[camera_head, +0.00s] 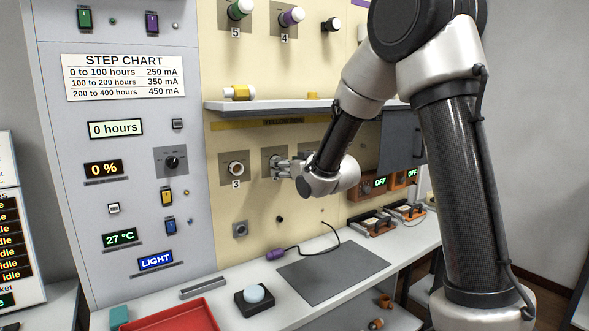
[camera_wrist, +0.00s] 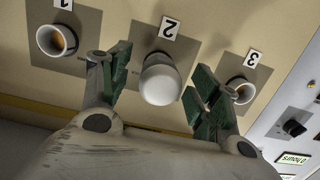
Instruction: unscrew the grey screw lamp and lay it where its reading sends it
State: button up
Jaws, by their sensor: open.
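A pale whitish-grey lamp (camera_wrist: 160,82) sits in the socket numbered 2 on the cream wall panel. In the wrist view it stands between the two green-padded fingers of my gripper (camera_wrist: 156,78), which is open, with a gap on each side. In the head view my gripper (camera_head: 284,168) is at the panel just right of socket 3 and mostly hides the lamp. The hours display (camera_head: 115,128) reads 0 hours. The step chart (camera_head: 124,77) lists 250, 350 and 450 mA by hours.
Socket 3 (camera_head: 236,170) and socket 1 (camera_wrist: 57,41) flank the lamp. A shelf (camera_head: 275,106) with a yellow-and-white lamp (camera_head: 239,92) juts out above. Below, the bench holds a dark grey mat (camera_head: 335,270), red tray (camera_head: 178,318) and black block with a pale dome (camera_head: 254,299).

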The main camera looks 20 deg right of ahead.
jog(key=shift+w+a+f, duration=0.15)
jog(key=shift+w+a, duration=0.1)
jog(key=shift+w, duration=0.4)
jog(key=c, duration=1.1)
jog(key=n, duration=0.3)
jog(key=shift+h, duration=0.4)
jog(key=shift+w+n, duration=0.1)
jog(key=shift+n, duration=0.5)
jog(key=shift+n+t, duration=0.4)
jog(key=shift+n, duration=0.5)
jog(key=shift+c, duration=0.4)
